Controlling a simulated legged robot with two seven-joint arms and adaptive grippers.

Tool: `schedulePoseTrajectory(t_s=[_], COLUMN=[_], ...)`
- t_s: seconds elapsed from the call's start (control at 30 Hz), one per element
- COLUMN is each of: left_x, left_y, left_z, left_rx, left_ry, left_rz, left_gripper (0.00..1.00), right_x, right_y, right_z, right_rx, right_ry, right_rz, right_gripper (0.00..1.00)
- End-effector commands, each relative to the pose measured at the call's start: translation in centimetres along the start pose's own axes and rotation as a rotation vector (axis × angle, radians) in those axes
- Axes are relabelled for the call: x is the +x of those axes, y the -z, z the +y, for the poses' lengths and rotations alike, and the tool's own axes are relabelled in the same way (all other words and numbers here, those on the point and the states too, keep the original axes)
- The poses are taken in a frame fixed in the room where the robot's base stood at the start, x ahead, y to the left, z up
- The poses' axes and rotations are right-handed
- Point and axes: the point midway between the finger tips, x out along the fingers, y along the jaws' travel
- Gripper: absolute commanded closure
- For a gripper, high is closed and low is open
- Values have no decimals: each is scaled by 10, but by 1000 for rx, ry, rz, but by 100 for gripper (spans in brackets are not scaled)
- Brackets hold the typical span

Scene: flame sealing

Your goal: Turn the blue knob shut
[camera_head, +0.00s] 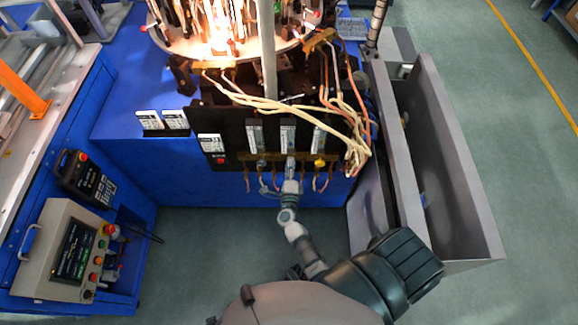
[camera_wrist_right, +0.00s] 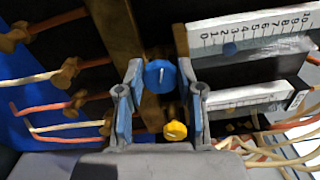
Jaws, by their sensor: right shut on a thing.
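The blue knob (camera_wrist_right: 160,73) shows in the wrist view as a round blue disc with a paler upright ridge. It sits on the brass bar (camera_wrist_right: 152,108). My right gripper (camera_wrist_right: 161,76) has one finger on each side of it and is shut on it. In the head view my right gripper (camera_head: 290,172) reaches up to the middle of the flowmeter panel's lower edge and hides most of the blue knob. My left gripper is in neither view.
A yellow knob (camera_wrist_right: 175,131) sits close beside the right finger; it also shows in the head view (camera_head: 319,162). Flowmeters (camera_head: 288,135) stand above the bar. Loose hoses (camera_head: 354,150) hang at the right. Flames (camera_head: 220,42) burn behind. A grey bin (camera_head: 455,170) stands at the right.

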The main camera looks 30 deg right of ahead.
Motion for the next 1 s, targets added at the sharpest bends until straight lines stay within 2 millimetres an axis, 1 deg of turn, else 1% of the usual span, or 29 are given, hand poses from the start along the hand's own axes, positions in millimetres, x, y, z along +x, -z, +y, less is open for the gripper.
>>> schedulePoseTrajectory(t_s=[0.03,0.3,0.33,0.37,0.4,0.67,0.77,0.87,0.97,1.0], left_x=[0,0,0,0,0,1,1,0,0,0], left_y=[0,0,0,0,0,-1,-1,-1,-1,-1], left_z=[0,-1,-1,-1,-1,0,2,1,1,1], left_rx=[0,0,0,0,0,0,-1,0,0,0], left_ry=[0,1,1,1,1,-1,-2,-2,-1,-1], left_rz=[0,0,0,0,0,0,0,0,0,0], left_gripper=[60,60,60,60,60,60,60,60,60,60], right_x=[-3,-4,-4,-4,-3,-2,-5,-18,-38,-48], right_y=[5,5,5,4,4,2,2,2,2,2], right_z=[7,8,8,8,8,4,4,4,4,5], right_rx=[-3,-4,-4,-4,-4,-3,-2,-3,-3,-3], right_ry=[-13,-15,-15,-15,-14,-8,-8,-9,-9,-11], right_rz=[7,7,6,6,5,2,2,2,2,3], right_gripper=[98,98,56,49,39,39,39,39,39,39])
